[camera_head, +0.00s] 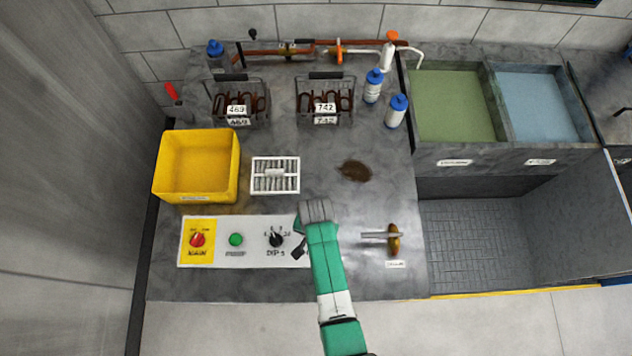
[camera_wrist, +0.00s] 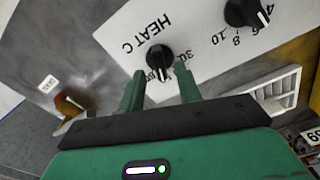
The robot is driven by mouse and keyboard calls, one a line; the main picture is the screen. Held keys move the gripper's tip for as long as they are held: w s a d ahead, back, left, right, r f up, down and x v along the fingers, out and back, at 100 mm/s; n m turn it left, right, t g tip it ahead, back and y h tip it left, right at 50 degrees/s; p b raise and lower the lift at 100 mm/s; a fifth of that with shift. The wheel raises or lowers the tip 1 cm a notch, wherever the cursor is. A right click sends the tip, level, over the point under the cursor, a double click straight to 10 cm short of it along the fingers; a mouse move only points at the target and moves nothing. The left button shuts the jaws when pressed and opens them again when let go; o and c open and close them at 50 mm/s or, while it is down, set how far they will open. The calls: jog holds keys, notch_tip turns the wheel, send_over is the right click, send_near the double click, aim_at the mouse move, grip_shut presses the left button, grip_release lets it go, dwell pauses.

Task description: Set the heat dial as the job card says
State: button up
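The heat dial (camera_wrist: 160,57) is a round black knob on a white panel marked "HEAT C", seen upside down in the wrist view. Its white pointer line faces down in that view, between a "30" on the right and a partly hidden mark on the left. My gripper (camera_wrist: 161,82) is open, with one green finger on either side below the dial in the picture. I cannot tell whether the fingers touch it. In the head view my arm covers the panel's right end and the heat dial. No readable job card shows.
The dips dial (camera_head: 276,240), green button (camera_head: 236,239) and red main switch (camera_head: 197,239) share the panel. A white rack (camera_head: 275,188) and yellow bin (camera_head: 197,198) stand behind it. A handled tool (camera_head: 393,239) is right of my arm.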

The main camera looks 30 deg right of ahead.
notch_tip(320, 180, up, 6)
jog(key=shift+f+p, duration=0.25)
jog(key=shift+p, duration=0.15)
